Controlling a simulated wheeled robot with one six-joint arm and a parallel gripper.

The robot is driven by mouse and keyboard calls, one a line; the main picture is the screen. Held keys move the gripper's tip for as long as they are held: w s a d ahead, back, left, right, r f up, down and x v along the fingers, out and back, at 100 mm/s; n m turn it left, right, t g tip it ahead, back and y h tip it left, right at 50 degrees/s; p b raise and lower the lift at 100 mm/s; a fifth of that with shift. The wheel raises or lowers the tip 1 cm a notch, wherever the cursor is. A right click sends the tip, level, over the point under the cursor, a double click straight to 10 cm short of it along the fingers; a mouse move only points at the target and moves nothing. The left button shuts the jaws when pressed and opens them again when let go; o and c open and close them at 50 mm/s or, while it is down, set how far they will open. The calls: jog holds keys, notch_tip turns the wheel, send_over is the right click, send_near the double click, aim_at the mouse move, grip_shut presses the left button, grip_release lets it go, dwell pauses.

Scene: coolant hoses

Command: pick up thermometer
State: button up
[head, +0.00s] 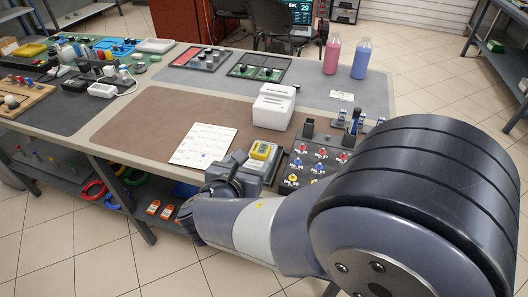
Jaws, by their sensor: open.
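A small yellow device with a pale display (262,151), which looks like the thermometer, lies on or in a grey block near the front edge of the brown mat. My gripper (232,174) is just left of and in front of it, low at the table's front edge. My gripper is open, with nothing seen in it. My arm covers part of the view, and the fingertips are hard to make out. I cannot tell whether they touch the grey block.
A white box (273,106) stands behind the device, and a paper sheet (204,145) lies left. A dark panel with red, blue and yellow fittings (318,157) is close on the right. Pink (332,55) and blue (361,58) bottles stand at the back. The brown mat's left is clear.

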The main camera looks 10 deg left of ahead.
aim_at(260, 149)
jog(key=x, duration=0.9)
jog(key=shift+d+r+b, duration=0.2)
jog(key=shift+d+b, duration=0.05)
jog(key=shift+b, duration=0.05)
jog(key=shift+c, duration=0.2)
